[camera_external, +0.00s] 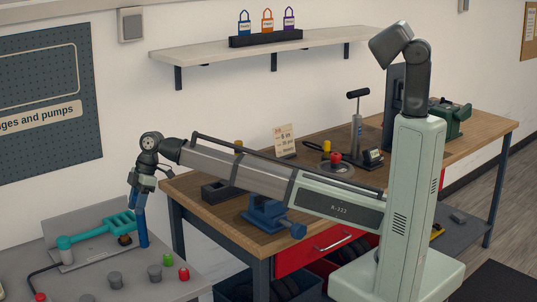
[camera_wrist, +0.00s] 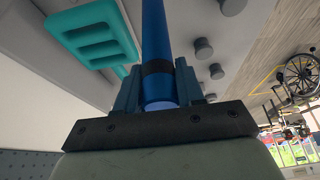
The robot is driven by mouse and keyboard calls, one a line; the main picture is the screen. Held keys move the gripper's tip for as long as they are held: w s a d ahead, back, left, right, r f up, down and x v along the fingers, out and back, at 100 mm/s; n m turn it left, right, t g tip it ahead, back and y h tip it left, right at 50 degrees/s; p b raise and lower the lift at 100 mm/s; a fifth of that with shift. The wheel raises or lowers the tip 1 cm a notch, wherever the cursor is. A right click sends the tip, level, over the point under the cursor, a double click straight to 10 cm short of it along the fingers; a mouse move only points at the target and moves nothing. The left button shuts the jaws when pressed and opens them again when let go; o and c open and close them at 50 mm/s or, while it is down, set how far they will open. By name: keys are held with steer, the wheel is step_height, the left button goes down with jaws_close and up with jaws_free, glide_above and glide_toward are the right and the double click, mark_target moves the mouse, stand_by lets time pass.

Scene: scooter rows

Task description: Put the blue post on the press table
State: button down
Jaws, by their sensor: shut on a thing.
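My gripper (camera_external: 141,186) is shut on the blue post (camera_external: 141,230), which hangs roughly upright below it over the grey table at left. I cannot tell whether the post's lower end touches the tabletop. In the wrist view the post (camera_wrist: 155,35) stands between the two fingers (camera_wrist: 158,88), with a dark band and a pale blue end near them. No part in view is clearly marked as the press table. A dark upright column (camera_external: 394,105) and a round grey plate (camera_external: 337,169) with a red knob stand on the wooden bench.
The grey table (camera_external: 130,281) holds a teal handled tool (camera_external: 98,232) and several dark pegs (camera_external: 155,272) close to the post. The wooden bench (camera_external: 215,212) carries a blue vise (camera_external: 268,213), a hand pump (camera_external: 356,130) and a green machine (camera_external: 451,118). A shelf (camera_external: 265,45) hangs above.

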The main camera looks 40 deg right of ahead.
steer(key=shift+f, duration=1.8)
steer(key=c, duration=0.7)
jaws_free()
steer(key=v, duration=1.2)
steer(key=shift+d, duration=0.1)
